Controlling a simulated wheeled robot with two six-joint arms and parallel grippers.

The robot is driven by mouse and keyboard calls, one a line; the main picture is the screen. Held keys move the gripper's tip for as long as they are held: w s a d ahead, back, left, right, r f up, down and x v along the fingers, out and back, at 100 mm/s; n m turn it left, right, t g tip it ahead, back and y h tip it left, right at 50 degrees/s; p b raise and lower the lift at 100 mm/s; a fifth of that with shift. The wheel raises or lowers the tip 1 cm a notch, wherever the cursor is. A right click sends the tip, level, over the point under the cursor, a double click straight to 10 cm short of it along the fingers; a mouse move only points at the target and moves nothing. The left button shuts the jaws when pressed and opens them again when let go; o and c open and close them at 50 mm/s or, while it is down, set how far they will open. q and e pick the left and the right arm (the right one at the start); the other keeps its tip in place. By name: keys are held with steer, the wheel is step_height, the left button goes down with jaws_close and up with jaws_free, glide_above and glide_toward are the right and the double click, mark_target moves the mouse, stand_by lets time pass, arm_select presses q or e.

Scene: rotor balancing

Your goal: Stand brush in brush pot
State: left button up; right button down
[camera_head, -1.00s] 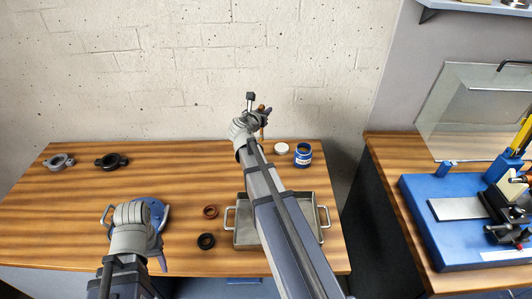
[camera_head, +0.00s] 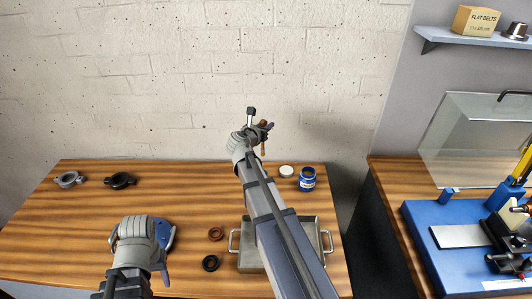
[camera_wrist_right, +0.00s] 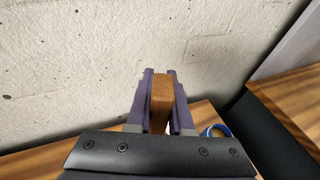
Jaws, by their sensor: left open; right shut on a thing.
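My right gripper (camera_head: 264,130) is shut on the brush, whose brown wooden handle (camera_wrist_right: 162,98) shows between the fingers in the right wrist view. The gripper holds the brush (camera_head: 263,150) in the air near the wall, left of the pot in the head view. The bristles cannot be made out. The blue pot with a pale label (camera_head: 307,180) stands open on the bench at the back right. Its blue rim (camera_wrist_right: 219,130) shows partly in the right wrist view, right of the fingers. My left gripper (camera_head: 140,232) is open at the bench's front left, its fingertips largely hidden.
A white lid (camera_head: 286,171) lies left of the pot. A metal tray (camera_head: 250,262) sits under my right arm. Two rings (camera_head: 216,234) lie left of it. A blue object (camera_head: 165,233) is beside my left gripper.

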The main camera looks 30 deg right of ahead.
step_height(320, 180, down, 7)
steer(key=b, duration=0.6)
steer(key=shift+f+b, duration=0.45)
steer(key=shift+f, duration=0.1)
steer(key=shift+f, duration=0.1)
steer(key=c, duration=0.8)
jaws_free()
